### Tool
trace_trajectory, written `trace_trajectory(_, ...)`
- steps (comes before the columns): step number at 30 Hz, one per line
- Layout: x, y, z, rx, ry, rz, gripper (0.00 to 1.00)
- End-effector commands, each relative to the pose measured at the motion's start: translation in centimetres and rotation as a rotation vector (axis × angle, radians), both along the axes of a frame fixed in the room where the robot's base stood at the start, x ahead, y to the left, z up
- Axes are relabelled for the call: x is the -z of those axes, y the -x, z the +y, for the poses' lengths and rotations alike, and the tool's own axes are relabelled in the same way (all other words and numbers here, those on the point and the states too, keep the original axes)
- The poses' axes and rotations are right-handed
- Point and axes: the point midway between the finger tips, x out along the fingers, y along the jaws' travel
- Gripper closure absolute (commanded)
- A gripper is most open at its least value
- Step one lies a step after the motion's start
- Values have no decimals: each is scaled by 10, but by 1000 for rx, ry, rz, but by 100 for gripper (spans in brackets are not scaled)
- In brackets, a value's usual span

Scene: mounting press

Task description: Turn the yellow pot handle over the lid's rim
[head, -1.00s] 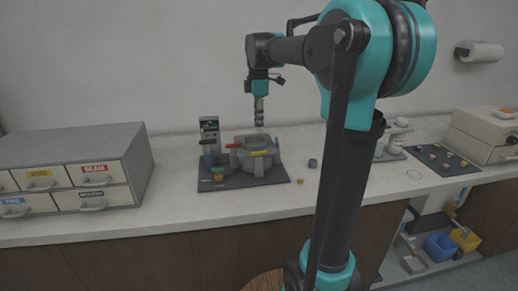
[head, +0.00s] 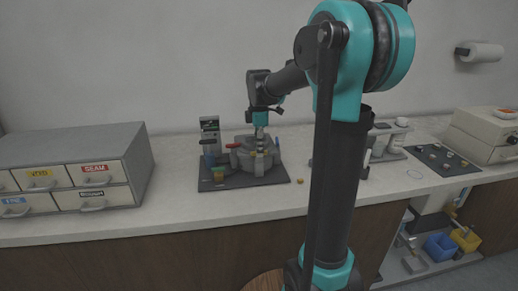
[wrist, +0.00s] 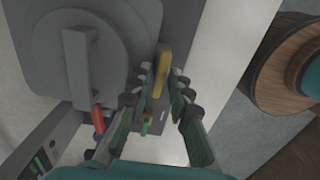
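The grey pot (head: 244,161) of the press stands on a dark base plate on the counter. In the wrist view its round grey lid (wrist: 45,35) has a raised bar grip on top. The yellow pot handle (wrist: 162,70) lies along the lid's right edge in that view. My gripper (wrist: 161,72) is open, with its fingertips on either side of the yellow handle. Whether a finger touches it, I cannot tell. In the head view my gripper (head: 259,146) is low over the pot's front right and mostly hides the yellow handle. A red handle (wrist: 97,118) is at the lid's lower edge.
A control post (head: 210,132) stands behind the pot at left, with a blue item beside it. Grey drawers (head: 80,165) are further left. The counter in front is mostly clear.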

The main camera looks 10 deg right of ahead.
Motion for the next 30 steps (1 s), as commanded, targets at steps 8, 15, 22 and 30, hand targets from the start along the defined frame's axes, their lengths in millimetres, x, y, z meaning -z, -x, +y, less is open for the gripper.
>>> trace_trajectory(8, 0, 0, 0, 0, 0, 0, 100)
trace_trajectory(15, 0, 0, 0, 15, 0, 0, 100)
trace_trajectory(22, 0, 0, 0, 106, 0, 0, 100)
trace_trajectory(30, -1, 0, 0, 326, 0, 0, 100)
